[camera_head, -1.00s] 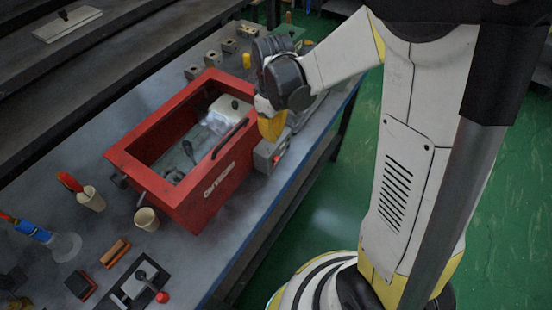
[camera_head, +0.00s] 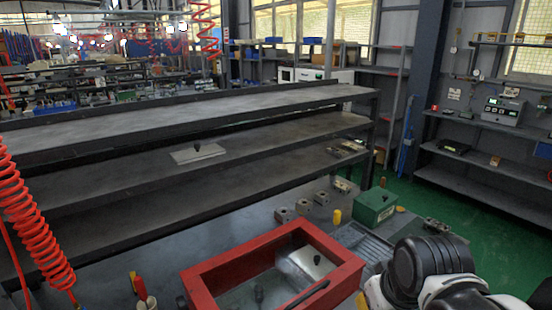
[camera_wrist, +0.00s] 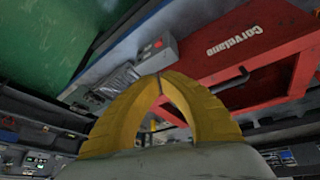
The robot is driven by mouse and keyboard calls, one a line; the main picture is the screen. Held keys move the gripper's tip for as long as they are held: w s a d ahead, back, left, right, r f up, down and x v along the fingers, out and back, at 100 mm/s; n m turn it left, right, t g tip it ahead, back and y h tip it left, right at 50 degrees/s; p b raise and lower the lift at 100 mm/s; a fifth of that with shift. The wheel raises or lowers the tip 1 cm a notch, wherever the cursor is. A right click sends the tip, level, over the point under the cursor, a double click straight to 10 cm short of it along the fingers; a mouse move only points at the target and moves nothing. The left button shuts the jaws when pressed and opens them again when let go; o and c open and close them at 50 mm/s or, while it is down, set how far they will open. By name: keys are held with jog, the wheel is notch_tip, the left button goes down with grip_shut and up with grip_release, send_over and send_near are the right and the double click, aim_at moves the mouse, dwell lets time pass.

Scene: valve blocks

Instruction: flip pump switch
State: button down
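The likely pump switch is a grey box with a red button (camera_wrist: 157,47), in the wrist view, beside the red tub (camera_wrist: 265,60). The box is hidden in the head view. My gripper (camera_wrist: 161,80) has two curved yellow fingers with their tips together and nothing visible held. The tips appear just below the switch box in the wrist picture; I cannot tell whether they touch it. In the head view the red tub (camera_head: 213,292) is at the bottom, with my arm at its right side.
A pale metal part (camera_head: 300,262) lies in the tub. Behind it are small metal blocks (camera_head: 303,207), a yellow cylinder (camera_head: 337,217) and a green box (camera_head: 375,206). A dark shelf rack (camera_head: 110,180) runs along the back. A red coiled hose (camera_head: 30,215) hangs at left.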

jog(key=s, duration=0.1)
jog(key=s+m+t, duration=0.2)
jog(key=s, duration=0.1)
jog(key=shift+r, duration=0.4)
